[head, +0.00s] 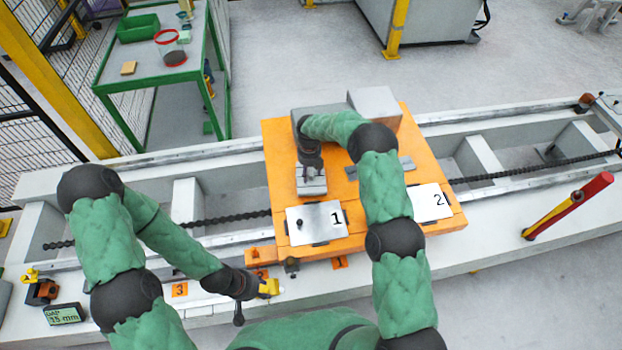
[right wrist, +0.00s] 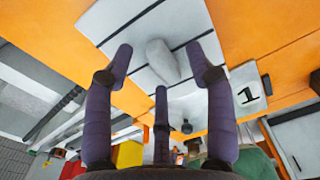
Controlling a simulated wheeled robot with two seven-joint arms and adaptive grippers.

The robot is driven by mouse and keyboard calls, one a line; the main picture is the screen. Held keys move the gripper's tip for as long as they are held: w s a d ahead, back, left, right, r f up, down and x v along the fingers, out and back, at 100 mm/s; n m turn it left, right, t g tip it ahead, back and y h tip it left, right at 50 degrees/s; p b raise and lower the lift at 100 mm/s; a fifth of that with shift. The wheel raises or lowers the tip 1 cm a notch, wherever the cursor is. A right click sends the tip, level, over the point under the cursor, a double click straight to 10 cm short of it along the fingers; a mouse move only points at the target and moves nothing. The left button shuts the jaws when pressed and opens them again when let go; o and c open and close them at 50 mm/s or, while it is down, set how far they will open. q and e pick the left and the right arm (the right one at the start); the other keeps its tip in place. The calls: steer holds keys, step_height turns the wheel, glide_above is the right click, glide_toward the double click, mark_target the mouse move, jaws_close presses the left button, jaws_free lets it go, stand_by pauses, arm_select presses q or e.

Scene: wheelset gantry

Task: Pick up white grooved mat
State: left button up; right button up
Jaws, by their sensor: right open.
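The white grooved mat (right wrist: 125,22) lies on the orange table (right wrist: 232,30) in the right wrist view, with dark straight grooves across it. A grey rounded lump (right wrist: 163,60) sits on it. In the head view the mat (head: 312,188) is partly hidden under my right gripper (head: 312,168). My right gripper (right wrist: 160,72) is open, its fingers spread around the lump above the mat; contact is not clear. My left gripper (head: 262,288) is low at the front left, away from the mat, at a small yellow piece; whether it grips this is unclear.
White plates marked 1 (head: 316,224) and 2 (head: 428,203) lie at the front of the orange table. Grey blocks (head: 375,104) stand at its back. A green-framed table (head: 150,82) is at the back left.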

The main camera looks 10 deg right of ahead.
jaws_close()
steer(key=shift+r, duration=0.15)
